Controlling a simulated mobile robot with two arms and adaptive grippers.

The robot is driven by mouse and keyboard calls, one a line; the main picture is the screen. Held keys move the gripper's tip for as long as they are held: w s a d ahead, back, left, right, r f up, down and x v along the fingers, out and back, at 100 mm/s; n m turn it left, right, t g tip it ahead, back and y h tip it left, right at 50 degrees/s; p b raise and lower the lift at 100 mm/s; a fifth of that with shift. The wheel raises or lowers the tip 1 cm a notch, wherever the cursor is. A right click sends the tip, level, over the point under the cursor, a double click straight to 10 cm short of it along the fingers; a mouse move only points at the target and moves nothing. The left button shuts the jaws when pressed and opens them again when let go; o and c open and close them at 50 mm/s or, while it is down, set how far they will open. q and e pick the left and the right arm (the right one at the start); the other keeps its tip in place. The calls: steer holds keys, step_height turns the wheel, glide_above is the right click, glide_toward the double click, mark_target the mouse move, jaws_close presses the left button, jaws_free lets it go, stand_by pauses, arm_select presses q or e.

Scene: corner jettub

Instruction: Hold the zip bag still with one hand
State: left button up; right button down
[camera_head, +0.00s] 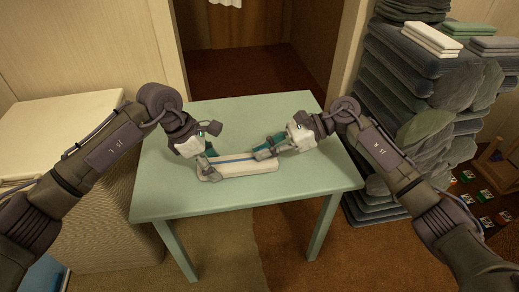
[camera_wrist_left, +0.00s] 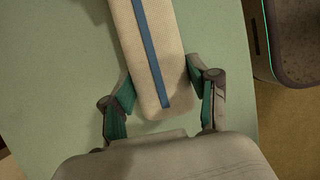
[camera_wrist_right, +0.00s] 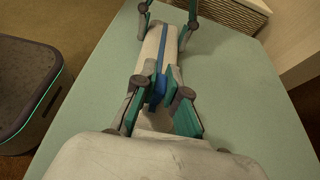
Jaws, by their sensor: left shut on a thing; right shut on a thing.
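The zip bag (camera_head: 238,166) is a long cream pouch with a blue zip strip along its top, lying on the pale green table. My left gripper (camera_head: 207,168) is shut across the bag's left end; in the left wrist view its fingers press both long sides of the bag (camera_wrist_left: 150,45). My right gripper (camera_head: 263,152) is at the bag's right end. In the right wrist view its fingers close on a small blue zip pull (camera_wrist_right: 158,90) on the strip. The bag's far end shows between the left gripper's fingers there.
The green table (camera_head: 290,185) is otherwise bare, with free room in front of and behind the bag. A tall stack of dark folded textiles (camera_head: 400,110) stands at the right. A cream cabinet (camera_head: 60,125) stands at the left. A doorway is behind.

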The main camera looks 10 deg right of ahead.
steer(key=c, duration=1.2)
jaws_free()
steer(key=shift+o, duration=0.2)
steer(key=v, duration=1.2)
arm_select(q)
steer(key=o, duration=1.3)
